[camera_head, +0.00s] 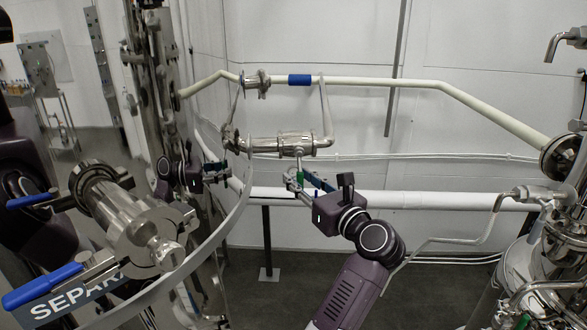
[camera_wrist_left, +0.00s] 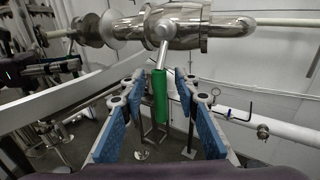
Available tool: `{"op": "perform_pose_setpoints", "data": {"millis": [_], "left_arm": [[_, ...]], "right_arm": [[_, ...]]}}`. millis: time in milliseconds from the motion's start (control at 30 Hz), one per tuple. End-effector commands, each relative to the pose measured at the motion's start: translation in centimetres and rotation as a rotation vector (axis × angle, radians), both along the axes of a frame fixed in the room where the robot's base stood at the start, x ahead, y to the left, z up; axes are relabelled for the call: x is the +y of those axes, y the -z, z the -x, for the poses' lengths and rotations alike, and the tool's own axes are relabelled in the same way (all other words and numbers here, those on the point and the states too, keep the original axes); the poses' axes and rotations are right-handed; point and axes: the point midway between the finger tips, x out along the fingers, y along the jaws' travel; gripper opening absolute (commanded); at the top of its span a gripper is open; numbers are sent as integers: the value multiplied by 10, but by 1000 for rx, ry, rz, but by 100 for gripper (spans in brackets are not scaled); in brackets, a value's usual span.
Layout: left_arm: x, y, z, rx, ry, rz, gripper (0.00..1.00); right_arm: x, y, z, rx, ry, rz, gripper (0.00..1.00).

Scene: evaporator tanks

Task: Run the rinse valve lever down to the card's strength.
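The rinse valve (camera_head: 280,145) is a polished steel body on a short pipe run below the long pale pipe. Its lever has a steel stem and a green grip (camera_head: 300,173), and it points downward. In the left wrist view the green grip (camera_wrist_left: 160,97) hangs from the steel valve body (camera_wrist_left: 185,28). My left gripper (camera_head: 306,180) is just below the valve. Its blue-padded fingers (camera_wrist_left: 162,88) stand open on both sides of the green grip, with clear gaps. I see no readable strength card. My right gripper is not in view.
A polished tank wall with a "SEPARA..." label (camera_head: 80,300) stands at the left and seems to mirror my arm. A blue-handled fitting (camera_head: 45,285) sticks out there. A white horizontal pipe (camera_head: 400,199) runs behind my gripper. Steel fittings (camera_head: 540,260) crowd the right edge.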

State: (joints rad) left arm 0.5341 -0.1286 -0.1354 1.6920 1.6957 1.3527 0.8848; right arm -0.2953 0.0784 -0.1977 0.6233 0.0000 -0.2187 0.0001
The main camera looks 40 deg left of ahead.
Motion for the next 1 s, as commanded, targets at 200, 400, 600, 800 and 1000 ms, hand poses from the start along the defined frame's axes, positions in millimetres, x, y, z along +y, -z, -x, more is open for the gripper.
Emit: {"op": "perform_pose_setpoints", "data": {"millis": [200, 400, 600, 800, 1000], "left_arm": [[2, 1, 0, 2, 3, -1, 29], [2, 1, 0, 2, 2, -1, 27], [2, 1, 0, 2, 2, -1, 5], [2, 1, 0, 1, 2, -2, 0], [2, 0, -1, 1, 2, -2, 0]], "right_arm": [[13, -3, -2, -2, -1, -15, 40], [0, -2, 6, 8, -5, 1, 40], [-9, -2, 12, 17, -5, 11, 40], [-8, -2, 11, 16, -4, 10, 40], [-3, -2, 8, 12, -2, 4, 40]]}}
